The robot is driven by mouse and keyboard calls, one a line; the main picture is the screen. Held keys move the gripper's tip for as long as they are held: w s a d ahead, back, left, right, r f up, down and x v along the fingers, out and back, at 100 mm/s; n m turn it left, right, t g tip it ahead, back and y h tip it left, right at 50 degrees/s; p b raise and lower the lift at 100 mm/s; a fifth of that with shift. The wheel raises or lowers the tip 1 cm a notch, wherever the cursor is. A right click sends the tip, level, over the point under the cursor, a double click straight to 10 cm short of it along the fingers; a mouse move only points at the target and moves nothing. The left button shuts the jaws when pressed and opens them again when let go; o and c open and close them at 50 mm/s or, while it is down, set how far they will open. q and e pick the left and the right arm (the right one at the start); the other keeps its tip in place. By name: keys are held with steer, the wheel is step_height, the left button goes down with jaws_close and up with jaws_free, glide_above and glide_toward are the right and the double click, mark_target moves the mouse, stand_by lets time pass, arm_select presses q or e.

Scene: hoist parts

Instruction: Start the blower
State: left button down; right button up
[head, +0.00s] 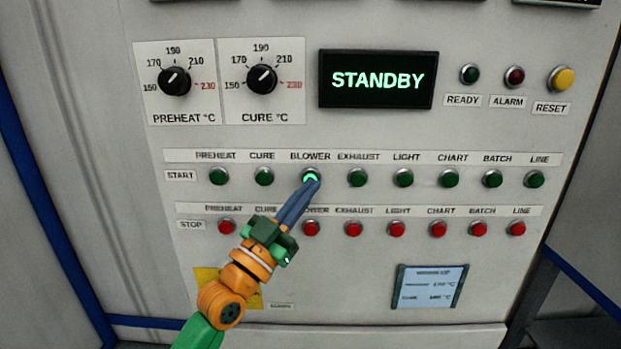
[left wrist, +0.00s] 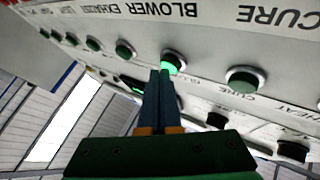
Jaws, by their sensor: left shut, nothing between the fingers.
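The green blower start button (head: 311,177) sits in the upper START row under the BLOWER label, and it is lit bright green. My left gripper (head: 314,183) is shut and empty, its blue fingertips at the lower edge of that button. In the left wrist view the lit button (left wrist: 174,62) shows just beyond the closed fingertips (left wrist: 163,74); whether they touch it I cannot tell for sure. The display (head: 378,80) reads STANDBY. The red blower stop button (head: 311,229) is below, beside my gripper. My right gripper is not in view.
The cure start button (head: 264,176) and exhaust start button (head: 357,178) flank the blower one, both unlit. A row of red stop buttons runs below. Two dials, the preheat (head: 174,81) and cure (head: 262,79), are above. A yellow reset button (head: 561,79) is at upper right.

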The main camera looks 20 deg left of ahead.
arm_select(q)
steer(key=shift+s+d, duration=0.15)
steer(key=shift+s, duration=0.35)
steer(key=s+p, duration=0.1)
steer(key=s, duration=0.1)
steer(key=s+d+p, duration=0.1)
steer(key=s+p, duration=0.1)
steer(key=s, duration=0.1)
steer(key=shift+d, duration=0.2)
steer(key=shift+w, duration=0.1)
stand_by(0.4)
